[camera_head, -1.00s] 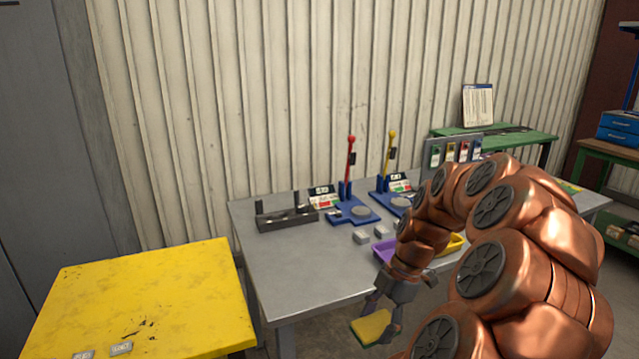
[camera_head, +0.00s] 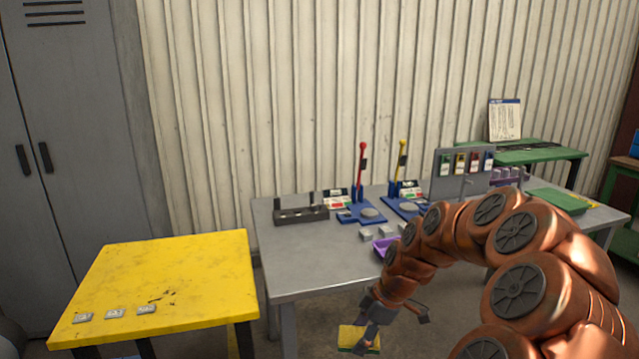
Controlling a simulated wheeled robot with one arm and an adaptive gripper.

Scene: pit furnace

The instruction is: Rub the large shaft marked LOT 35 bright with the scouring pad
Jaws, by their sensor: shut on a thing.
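My gripper (camera_head: 372,328) is shut on the scouring pad (camera_head: 352,338), a yellow and green block. It holds the pad low, in front of the grey table (camera_head: 285,272), between that table and the yellow table. I cannot make out a shaft marked LOT 35, as no such mark is readable. Three small grey pieces with markings too small to read lie near the front left edge of the yellow table (camera_head: 195,270); one is the middle grey piece (camera_head: 115,313). My arm covers part of the grey table.
The grey table bears a dark rack (camera_head: 301,215), a red-handled press (camera_head: 361,205), a yellow-handled press (camera_head: 403,198), small grey blocks and a purple tray (camera_head: 383,246). A panel with coloured tags (camera_head: 463,165) stands behind. Grey lockers (camera_head: 60,150) are at left. Floor shows between the tables.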

